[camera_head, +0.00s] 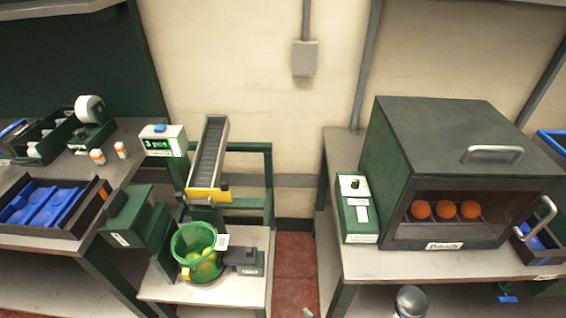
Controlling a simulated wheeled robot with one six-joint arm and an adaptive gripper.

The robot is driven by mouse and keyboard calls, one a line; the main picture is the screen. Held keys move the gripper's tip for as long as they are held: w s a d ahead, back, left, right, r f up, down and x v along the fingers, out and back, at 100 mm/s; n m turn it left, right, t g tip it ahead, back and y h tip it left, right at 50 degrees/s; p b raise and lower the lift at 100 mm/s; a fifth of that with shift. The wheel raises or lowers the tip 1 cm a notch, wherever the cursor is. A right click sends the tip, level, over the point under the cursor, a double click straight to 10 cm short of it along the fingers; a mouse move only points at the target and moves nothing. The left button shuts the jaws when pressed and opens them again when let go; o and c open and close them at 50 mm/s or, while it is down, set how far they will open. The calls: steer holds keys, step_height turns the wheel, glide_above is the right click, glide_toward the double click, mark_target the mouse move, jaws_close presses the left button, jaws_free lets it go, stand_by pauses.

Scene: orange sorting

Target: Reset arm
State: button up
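My gripper does not show in this view. A grey rounded part at the bottom edge, right of centre, may belong to my arm, but I cannot tell. Three oranges (445,210) sit in a row behind the front window of a dark green box (450,140) on the right bench. A green bucket (195,240) holds several yellow-green fruits (205,268) and stands on a low table (225,292) below a sloping conveyor (209,150).
A counter display (163,140) reading "3 pcs" stands on the left bench. A tray of blue parts (45,205) lies there too. A control panel (357,210) stands left of the box. Red floor (296,260) shows in the gap between the low table and right bench.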

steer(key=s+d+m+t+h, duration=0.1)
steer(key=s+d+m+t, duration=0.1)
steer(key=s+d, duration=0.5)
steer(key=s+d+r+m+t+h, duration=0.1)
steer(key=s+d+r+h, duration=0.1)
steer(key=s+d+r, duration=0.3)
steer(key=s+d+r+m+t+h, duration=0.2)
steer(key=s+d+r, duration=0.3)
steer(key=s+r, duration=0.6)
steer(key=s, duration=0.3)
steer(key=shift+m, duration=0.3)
